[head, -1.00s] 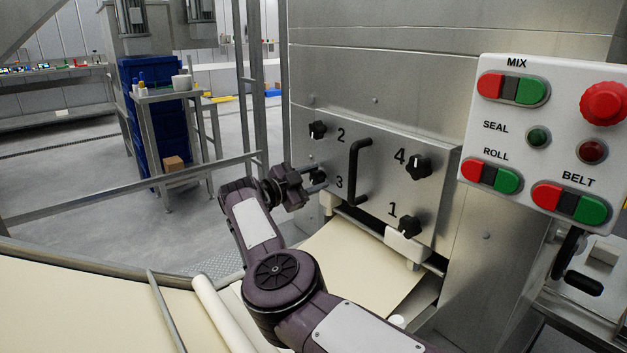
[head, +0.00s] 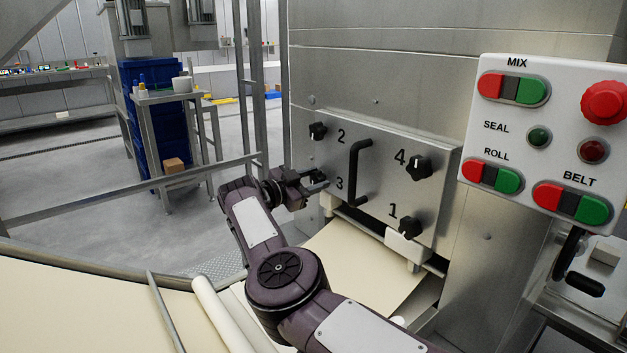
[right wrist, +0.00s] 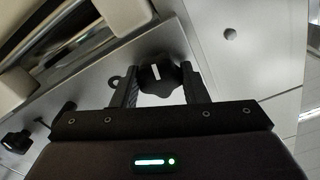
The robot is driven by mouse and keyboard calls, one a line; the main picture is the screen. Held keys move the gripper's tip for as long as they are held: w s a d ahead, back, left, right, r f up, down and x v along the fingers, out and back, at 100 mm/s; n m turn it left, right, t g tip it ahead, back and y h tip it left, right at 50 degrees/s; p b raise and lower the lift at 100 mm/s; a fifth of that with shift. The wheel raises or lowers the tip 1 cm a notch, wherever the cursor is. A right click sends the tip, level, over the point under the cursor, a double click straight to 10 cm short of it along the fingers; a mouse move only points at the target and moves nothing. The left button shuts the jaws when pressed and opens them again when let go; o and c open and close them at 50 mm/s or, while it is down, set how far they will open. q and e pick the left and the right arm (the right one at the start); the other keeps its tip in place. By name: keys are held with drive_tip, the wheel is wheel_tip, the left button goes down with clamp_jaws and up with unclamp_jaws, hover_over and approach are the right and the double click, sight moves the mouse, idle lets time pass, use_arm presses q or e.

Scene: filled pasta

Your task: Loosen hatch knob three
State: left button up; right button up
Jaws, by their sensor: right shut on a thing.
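The hatch (head: 379,212) is a metal plate with a black bar handle (head: 353,172) and numbered black knobs. Knob three sits at its lower left, mostly hidden by my right gripper (head: 319,182) in the head view. In the right wrist view the knob (right wrist: 158,76) is a black lobed knob with a white mark, between the two fingers (right wrist: 160,85). My right gripper is shut on it. Knob two (head: 317,131) is above, knob four (head: 418,168) at upper right and knob one (head: 410,227) at lower right. My left gripper is not in view.
A control panel (head: 546,130) with red and green buttons stands to the right. A dough sheet (head: 357,262) runs out below the hatch. A metal rail (head: 130,191) crosses on the left.

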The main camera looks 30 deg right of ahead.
drive_tip(key=o, duration=1)
drive_tip(key=shift+c, duration=0.2)
drive_tip(key=shift+a, duration=0.1)
drive_tip(key=a, duration=0.7)
drive_tip(key=shift+s+a, duration=0.25)
drive_tip(key=shift+s, duration=0.05)
